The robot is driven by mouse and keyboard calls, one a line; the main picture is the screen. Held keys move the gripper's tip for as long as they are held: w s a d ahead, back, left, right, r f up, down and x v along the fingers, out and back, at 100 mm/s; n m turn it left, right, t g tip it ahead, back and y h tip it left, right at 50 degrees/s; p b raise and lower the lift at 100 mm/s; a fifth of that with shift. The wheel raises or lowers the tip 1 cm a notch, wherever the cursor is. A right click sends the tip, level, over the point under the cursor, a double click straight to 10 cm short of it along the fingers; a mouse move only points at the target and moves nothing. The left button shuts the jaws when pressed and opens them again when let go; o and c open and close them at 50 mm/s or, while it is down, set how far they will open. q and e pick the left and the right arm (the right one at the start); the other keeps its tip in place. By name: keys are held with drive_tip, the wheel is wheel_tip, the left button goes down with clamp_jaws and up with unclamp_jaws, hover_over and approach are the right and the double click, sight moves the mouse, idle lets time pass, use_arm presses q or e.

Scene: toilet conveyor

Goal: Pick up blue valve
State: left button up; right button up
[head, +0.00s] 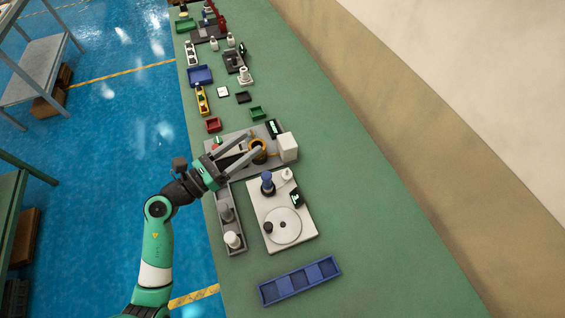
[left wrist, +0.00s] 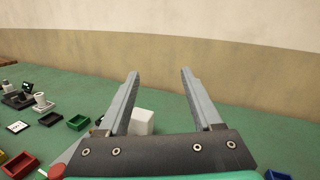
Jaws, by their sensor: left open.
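The blue valve (head: 267,178) appears to be the blue-topped upright piece with a dark base on the white plate fixture (head: 272,230). My left gripper (head: 254,143) is open, with its two fingers spread above the grey fixture (head: 222,137) just beyond the white plate. It is apart from the valve, which lies nearer the front than the fingertips. The open fingers show empty in the left wrist view (left wrist: 160,72), where the valve is not seen. My right gripper is not in view.
A white block (head: 288,147) stands by the fingertips. A grey tray (head: 235,246) with pale pieces lies left of the white plate. A blue divided tray (head: 263,294) lies in front. Small bins and fixtures line the far left side. The green table's right side is clear.

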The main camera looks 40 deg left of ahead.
sight(267, 183)
use_arm(q)
drive_tip(key=s+d+f+m+g, duration=0.1)
drive_tip(key=s+f+g, duration=0.2)
drive_tip(key=f, duration=0.4)
drive_tip(key=s+d+f+m+g, duration=0.1)
drive_tip(key=s+f+g, duration=0.15)
drive_tip(key=f, duration=0.55)
drive_tip(key=x, duration=0.4)
drive_tip(key=b+x, duration=0.1)
drive_tip(key=x, duration=0.1)
drive_tip(key=shift+w+a+r, duration=0.1)
drive_tip(key=shift+w+a, duration=0.15)
drive_tip(key=shift+w, duration=0.25)
drive_tip(key=b+x, duration=0.2)
drive_tip(key=x, duration=0.3)
clamp_jaws()
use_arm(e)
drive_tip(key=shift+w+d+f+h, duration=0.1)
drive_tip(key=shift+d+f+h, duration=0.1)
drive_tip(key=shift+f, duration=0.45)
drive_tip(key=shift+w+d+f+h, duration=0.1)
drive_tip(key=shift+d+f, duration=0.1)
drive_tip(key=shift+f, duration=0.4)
